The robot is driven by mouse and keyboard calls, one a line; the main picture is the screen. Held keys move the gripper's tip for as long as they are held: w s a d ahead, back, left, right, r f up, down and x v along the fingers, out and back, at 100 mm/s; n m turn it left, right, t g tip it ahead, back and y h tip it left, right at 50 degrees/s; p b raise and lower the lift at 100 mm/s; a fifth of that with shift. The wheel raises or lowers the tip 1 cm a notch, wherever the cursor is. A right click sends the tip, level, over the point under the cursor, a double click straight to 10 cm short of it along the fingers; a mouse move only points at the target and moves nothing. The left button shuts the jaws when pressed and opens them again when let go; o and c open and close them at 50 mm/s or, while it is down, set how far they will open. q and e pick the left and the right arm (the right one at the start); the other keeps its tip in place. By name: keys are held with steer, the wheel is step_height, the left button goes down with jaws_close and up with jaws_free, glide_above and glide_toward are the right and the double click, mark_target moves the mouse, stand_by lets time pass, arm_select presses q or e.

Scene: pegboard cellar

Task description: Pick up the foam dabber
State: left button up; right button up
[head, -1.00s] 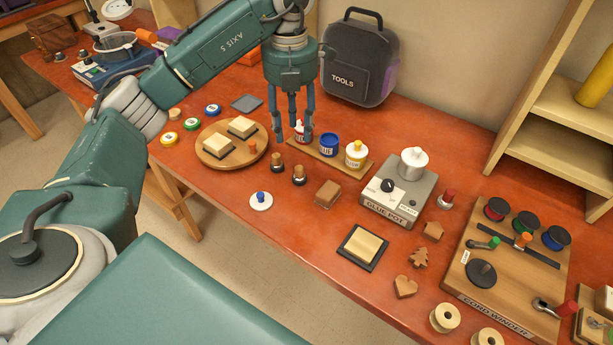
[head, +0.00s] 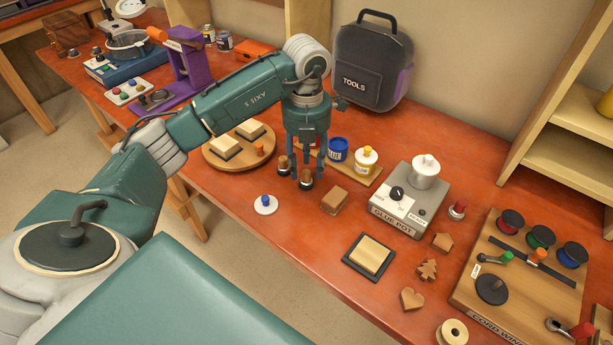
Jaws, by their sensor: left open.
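Two small dabber-like pieces with brown tops and dark lower ends stand upright on the red-brown table; I cannot tell which one the task names. The nearer dabber (head: 306,180) is right under my left gripper (head: 307,175), whose fingers hang down on both sides of it. The farther dabber (head: 283,166) is just left of the fingers. My left gripper is open and points straight down. Whether its fingers touch the nearer dabber cannot be seen. My right gripper is not in view.
A round wooden board (head: 215,158) with pale blocks lies left of the gripper. A white lid (head: 265,205), a brown block (head: 334,200) and the glue pot (head: 408,200) are close. Bare table lies in front.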

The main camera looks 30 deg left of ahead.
mark_target(307, 171)
arm_select(q)
steer(key=shift+f, duration=0.95)
jaws_close()
steer(key=shift+r, duration=0.55)
step_height(307, 171, up, 5)
steer(key=shift+w+f+b, duration=0.1)
steer(key=shift+f+b, duration=0.05)
steer(key=shift+b, duration=0.55)
step_height(307, 171, up, 14)
steer(key=p, duration=0.2)
